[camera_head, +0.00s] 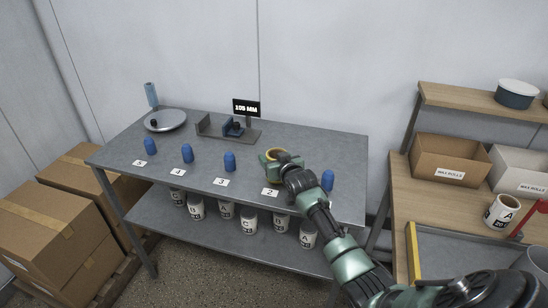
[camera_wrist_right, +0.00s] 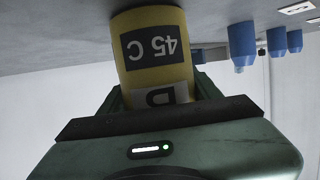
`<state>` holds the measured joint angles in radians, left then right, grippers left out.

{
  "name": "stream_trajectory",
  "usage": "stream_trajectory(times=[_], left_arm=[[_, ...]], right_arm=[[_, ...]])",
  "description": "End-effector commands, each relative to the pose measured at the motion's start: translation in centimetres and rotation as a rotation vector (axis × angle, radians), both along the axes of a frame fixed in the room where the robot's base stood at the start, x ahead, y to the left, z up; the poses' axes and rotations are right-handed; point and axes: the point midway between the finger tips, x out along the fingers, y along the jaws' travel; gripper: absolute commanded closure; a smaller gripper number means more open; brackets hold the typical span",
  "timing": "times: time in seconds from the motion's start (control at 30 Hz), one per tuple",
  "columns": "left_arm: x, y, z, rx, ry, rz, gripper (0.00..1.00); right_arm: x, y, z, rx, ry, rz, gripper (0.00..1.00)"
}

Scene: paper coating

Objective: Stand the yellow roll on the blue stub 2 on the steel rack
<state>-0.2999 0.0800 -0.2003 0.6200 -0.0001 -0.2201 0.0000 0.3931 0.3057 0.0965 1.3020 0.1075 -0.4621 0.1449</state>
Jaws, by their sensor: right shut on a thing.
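The yellow roll (camera_head: 278,153) is upright in my right gripper (camera_head: 270,163), above the label 2 (camera_head: 270,192) on the steel rack (camera_head: 190,140). In the right wrist view the yellow roll (camera_wrist_right: 155,55) shows a black label reading 45 C, upside down, between the fingers of my right gripper (camera_wrist_right: 155,90). Blue stub 2 does not show; the roll and gripper cover its place. I cannot tell whether the roll is around the stub or above it. My left gripper is out of view.
Blue stubs (camera_head: 229,161) stand to the left, another (camera_head: 327,180) close to the right of my arm. Several white rolls (camera_head: 248,220) stand on the lower shelf.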

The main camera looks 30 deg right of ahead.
Motion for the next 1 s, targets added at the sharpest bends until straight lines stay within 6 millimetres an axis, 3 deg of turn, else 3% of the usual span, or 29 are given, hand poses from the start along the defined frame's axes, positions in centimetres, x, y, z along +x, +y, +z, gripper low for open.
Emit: stream_trajectory(times=[0.07, 0.1, 0.17, 0.57, 1.0], left_arm=[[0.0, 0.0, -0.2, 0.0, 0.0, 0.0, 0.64], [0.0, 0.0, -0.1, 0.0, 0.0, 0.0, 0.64], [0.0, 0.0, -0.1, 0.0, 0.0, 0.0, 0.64], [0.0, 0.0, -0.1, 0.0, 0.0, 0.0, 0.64], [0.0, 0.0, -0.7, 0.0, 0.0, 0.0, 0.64]], right_arm=[[0.0, 0.0, -0.2, 0.0, -0.001, 0.0, 0.83], [0.0, 0.0, -0.1, 0.0, -0.001, 0.0, 0.26], [0.0, 0.0, -0.1, 0.0, -0.001, 0.0, 0.12], [-0.4, 0.1, -0.1, 0.0, 0.001, 0.0, 0.12], [-5.7, 1.4, 1.5, 0.0, 0.0, 0.0, 0.12]])
